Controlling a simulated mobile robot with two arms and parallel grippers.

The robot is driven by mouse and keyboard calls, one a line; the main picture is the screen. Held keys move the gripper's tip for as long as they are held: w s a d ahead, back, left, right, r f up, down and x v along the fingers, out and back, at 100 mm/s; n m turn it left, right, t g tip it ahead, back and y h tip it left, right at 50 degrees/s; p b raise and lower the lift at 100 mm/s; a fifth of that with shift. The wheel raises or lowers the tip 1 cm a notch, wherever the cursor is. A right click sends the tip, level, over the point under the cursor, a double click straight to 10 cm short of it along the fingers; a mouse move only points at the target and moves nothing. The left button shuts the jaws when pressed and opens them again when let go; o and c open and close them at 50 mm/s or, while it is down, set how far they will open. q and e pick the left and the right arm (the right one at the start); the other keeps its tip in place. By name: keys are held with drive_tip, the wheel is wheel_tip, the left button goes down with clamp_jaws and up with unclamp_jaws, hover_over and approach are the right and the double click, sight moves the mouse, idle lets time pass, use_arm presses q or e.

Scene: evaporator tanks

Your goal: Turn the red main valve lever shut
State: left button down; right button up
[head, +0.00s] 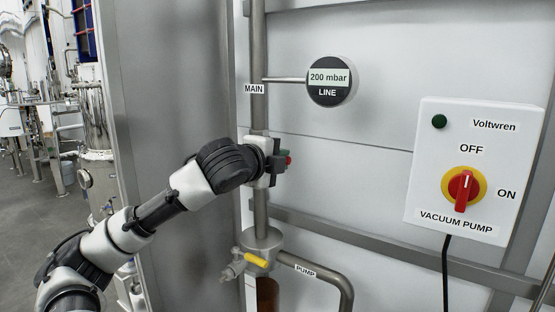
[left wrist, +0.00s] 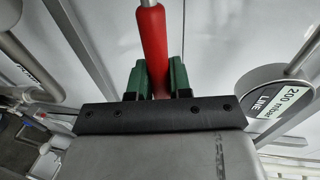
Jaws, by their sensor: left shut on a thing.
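The red main valve lever (left wrist: 152,40) runs up from between my left gripper's green fingers in the left wrist view, with a bare metal stem at its top. My left gripper (head: 281,161) is shut on the lever, in front of the vertical main pipe (head: 258,110). The fingers also show in the left wrist view (left wrist: 158,75). My arm and gripper hide the valve body and most of the lever in the head view. My right gripper is not in view.
A round gauge (head: 330,81) reading "200 mbar" stands right of the pipe. A vacuum pump switch box (head: 470,170) is mounted further right. Below are a small valve with a yellow handle (head: 256,259) and the PUMP pipe (head: 325,275). A grey panel (head: 170,120) stands left.

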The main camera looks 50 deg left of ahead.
use_arm(q)
drive_tip(key=shift+a+f, duration=0.1)
drive_tip(key=shift+f, duration=0.05)
idle(0.3)
drive_tip(key=c, duration=1.1)
unclamp_jaws()
drive_tip(key=shift+w, duration=0.1)
drive_tip(key=shift+o, duration=0.2)
drive_tip(key=shift+s+b, duration=0.4)
drive_tip(key=b+v, duration=0.4)
drive_tip(key=v, duration=0.6)
